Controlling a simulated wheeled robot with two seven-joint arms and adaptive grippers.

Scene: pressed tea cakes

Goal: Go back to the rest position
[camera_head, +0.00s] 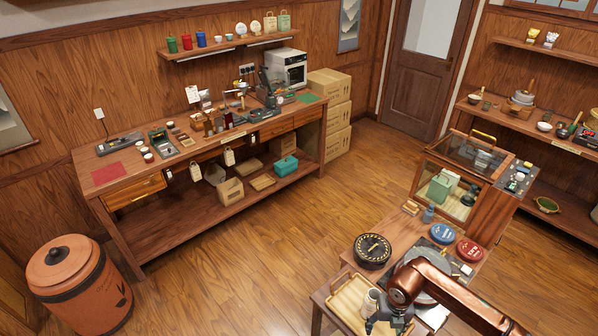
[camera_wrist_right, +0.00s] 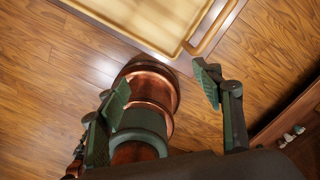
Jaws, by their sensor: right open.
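My right arm comes in at the lower right of the head view, copper-coloured. Its right gripper (camera_head: 385,322) hangs over the near end of the small wooden table, by a light wooden tray (camera_head: 345,308). In the right wrist view the right gripper (camera_wrist_right: 163,80) has its two green-tipped fingers wide apart, with nothing held between them. The wooden tray (camera_wrist_right: 140,22) shows beyond the fingertips there. A rounded copper and green part behind the fingers appears to be my own body. My left gripper is in neither view.
A long workbench (camera_head: 160,230) stands at the left wall. The wooden floor (camera_head: 270,250) between is clear.

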